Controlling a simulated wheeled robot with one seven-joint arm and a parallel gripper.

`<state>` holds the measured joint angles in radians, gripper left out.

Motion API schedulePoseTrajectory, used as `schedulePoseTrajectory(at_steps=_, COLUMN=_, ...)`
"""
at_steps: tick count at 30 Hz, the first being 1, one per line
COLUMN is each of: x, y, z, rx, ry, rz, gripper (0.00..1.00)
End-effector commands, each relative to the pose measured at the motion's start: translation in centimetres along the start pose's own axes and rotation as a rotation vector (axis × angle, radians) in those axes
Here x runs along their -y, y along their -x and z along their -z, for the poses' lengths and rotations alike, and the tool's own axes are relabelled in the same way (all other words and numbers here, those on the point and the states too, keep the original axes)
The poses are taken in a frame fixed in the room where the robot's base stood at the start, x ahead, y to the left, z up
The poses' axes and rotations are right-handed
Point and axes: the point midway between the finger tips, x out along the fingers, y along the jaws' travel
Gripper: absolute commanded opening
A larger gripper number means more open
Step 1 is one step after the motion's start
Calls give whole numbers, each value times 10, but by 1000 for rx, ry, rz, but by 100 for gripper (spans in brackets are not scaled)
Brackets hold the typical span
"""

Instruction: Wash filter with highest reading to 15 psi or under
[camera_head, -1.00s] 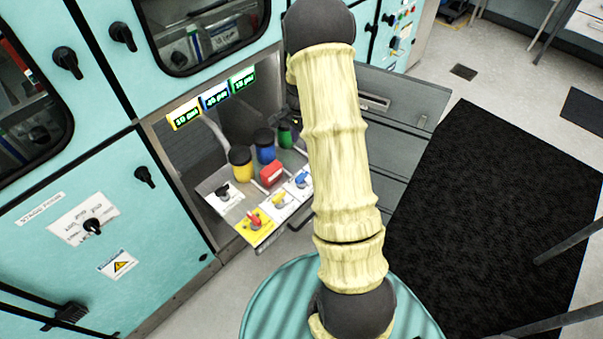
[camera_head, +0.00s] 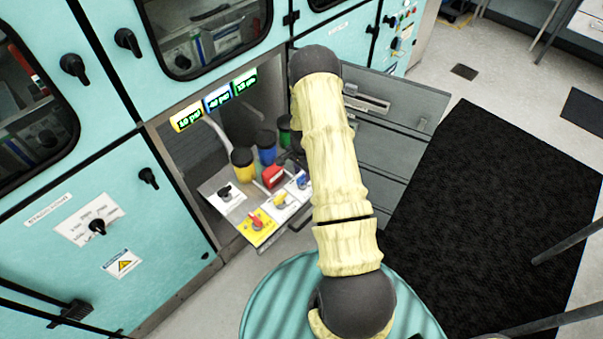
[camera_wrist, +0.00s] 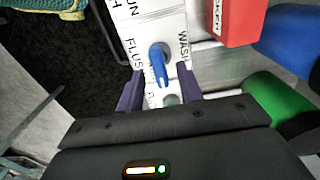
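Three small displays, yellow (camera_head: 186,117), blue (camera_head: 217,98) and green (camera_head: 244,83), hang above the filters. The blue one seems to read about 40 psi, the highest; the others look lower, but the digits are blurred. Below stand a yellow filter (camera_head: 242,163), a blue filter (camera_head: 266,151) and a green filter (camera_head: 284,133). The blue valve handle (camera_wrist: 159,62) sits on a white plate marked FLUSH and WASH. My gripper (camera_wrist: 158,84) is open, its purple fingers either side of the handle's near end; contact is unclear. In the head view, my arm hides my gripper.
A black knob (camera_head: 225,191) and a red box (camera_head: 273,175) are close by. The cabinet frame surrounds the recess.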

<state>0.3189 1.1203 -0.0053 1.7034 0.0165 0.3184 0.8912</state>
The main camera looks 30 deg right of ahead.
Motion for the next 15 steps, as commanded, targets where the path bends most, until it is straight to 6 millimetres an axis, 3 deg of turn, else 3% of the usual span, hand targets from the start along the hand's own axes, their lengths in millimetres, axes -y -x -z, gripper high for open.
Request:
schedulePoseTrajectory(at_steps=6, x=1, y=-16, z=-2, rx=0, ry=5, rz=0, gripper=36)
schedulePoseTrajectory(at_steps=14, x=3, y=-16, z=-4, rx=-1, ry=9, rz=0, gripper=36)
schedulePoseTrajectory(at_steps=15, x=3, y=-16, z=-4, rx=-1, ry=9, rz=0, gripper=28)
